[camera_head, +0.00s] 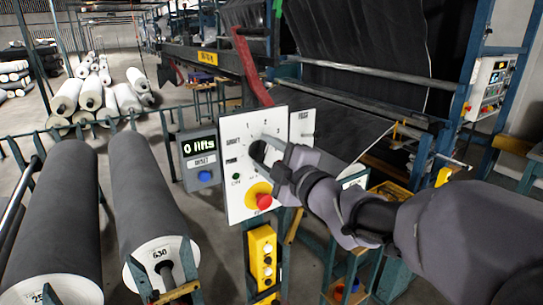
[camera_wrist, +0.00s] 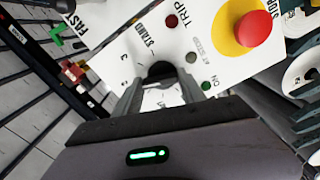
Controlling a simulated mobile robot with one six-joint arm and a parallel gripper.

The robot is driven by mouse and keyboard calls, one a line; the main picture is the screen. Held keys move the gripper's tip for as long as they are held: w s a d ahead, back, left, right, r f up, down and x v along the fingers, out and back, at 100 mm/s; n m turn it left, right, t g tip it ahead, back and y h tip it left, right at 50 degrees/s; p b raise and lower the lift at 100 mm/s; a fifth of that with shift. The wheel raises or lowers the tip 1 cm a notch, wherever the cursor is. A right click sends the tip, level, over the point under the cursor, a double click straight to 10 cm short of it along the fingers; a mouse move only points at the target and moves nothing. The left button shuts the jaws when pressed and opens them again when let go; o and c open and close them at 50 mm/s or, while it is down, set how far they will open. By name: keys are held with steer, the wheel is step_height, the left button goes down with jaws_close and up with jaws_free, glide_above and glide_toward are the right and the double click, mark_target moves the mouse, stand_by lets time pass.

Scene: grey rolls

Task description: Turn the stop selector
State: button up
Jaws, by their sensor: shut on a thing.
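The stop selector is a dark round knob (camera_head: 257,150) on a white control panel (camera_head: 238,140) in the middle of the head view. Numbers stand around it. My gripper (camera_head: 268,147) reaches in from the right and its fingers hide part of the knob. In the wrist view the dark knob (camera_wrist: 160,70) sits between the two fingers of my gripper (camera_wrist: 158,92), which are shut on it. Words such as STAND and TRIP are printed beside it. The knob's pointer direction is hard to make out.
A red mushroom button (camera_head: 264,201) on a yellow base sits low on the panel, close below my gripper. A grey counter box (camera_head: 200,160) reading "0 lifts" is left of it. A yellow button box (camera_head: 263,257) hangs below.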

steer(key=o, duration=1.4)
steer(key=shift+c, duration=0.2)
steer(key=p+v, duration=0.1)
steer(key=v, duration=1.6)
steer(key=shift+s, duration=0.2)
steer(key=shift+d, duration=0.15)
